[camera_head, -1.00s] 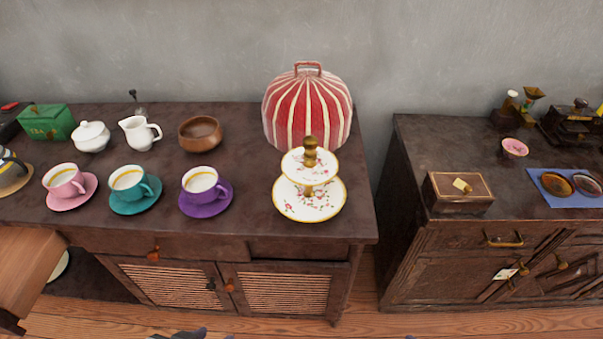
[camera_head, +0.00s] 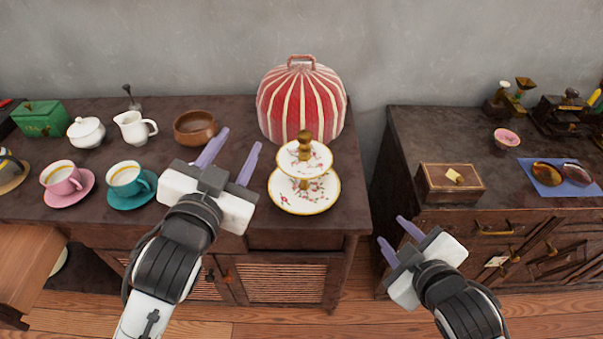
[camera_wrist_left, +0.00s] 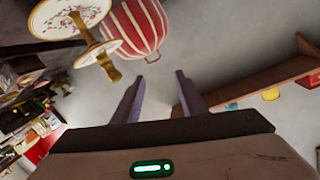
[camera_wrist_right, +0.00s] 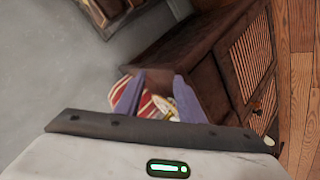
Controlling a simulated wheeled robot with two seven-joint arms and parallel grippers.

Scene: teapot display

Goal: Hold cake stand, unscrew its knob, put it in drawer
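The two-tier cake stand (camera_head: 304,192) is white with flowers and gold rims, and stands upright near the right end of the left cabinet's top. Its brass knob (camera_head: 305,139) is on top. It also shows in the left wrist view (camera_wrist_left: 68,17). My left gripper (camera_head: 233,152) is open and empty, above the cabinet's front edge, left of the stand. It hides the purple cup. My right gripper (camera_head: 393,236) is open and empty, lower right of the stand, in front of the gap between the cabinets. An open wooden drawer (camera_head: 28,268) sticks out at the far left.
A red striped cosy (camera_head: 300,103) stands close behind the cake stand. Left are a brown bowl (camera_head: 195,128), a teal cup (camera_head: 126,179) and a pink cup (camera_head: 62,177). The right cabinet bears a wooden box (camera_head: 450,184). The cabinet top right of the stand is clear.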

